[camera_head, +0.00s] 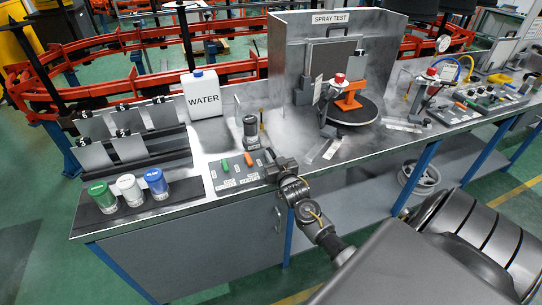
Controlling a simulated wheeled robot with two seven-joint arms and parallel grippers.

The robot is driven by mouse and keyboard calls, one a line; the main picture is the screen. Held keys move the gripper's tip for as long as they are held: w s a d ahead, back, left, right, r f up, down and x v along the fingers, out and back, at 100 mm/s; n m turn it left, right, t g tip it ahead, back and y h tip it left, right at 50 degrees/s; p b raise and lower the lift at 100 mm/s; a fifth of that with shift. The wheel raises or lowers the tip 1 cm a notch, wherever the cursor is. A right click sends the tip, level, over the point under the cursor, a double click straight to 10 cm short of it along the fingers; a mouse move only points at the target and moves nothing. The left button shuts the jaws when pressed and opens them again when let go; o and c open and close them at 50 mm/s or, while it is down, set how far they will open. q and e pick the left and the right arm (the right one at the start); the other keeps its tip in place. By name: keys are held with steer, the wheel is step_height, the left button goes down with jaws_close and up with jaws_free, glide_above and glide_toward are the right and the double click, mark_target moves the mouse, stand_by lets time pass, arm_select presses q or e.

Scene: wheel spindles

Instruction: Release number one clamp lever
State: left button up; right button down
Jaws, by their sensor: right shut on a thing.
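A grey labelled control panel (228,183) lies on the bench left of centre. A green lever (225,165) and an orange lever (248,160) stand on it, apart from my gripper. My right gripper (272,166) is at the right end of this panel and is shut on what appears to be a clamp lever there. The gripper hides most of that lever, and its number label cannot be read. My left gripper is not in view. The spray test booth (330,18) stands behind, with a red-topped, orange-armed fixture (350,97) on a dark round plate.
A white water jug (202,95) and a dark cylinder (250,130) stand behind the panel. Green, white and blue-lidded jars (128,190) sit on the left. A second lever panel (485,98) is at the far right. The bench's front edge runs below my gripper.

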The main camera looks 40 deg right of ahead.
steer(key=c, duration=1.4)
jaws_free()
steer(key=shift+o, duration=0.2)
steer(key=shift+s, duration=0.1)
steer(key=shift+s+a, duration=0.2)
steer(key=shift+s, duration=0.15)
steer(key=b+v, duration=0.1)
steer(key=v, duration=0.9)
steer(key=shift+b, duration=0.35)
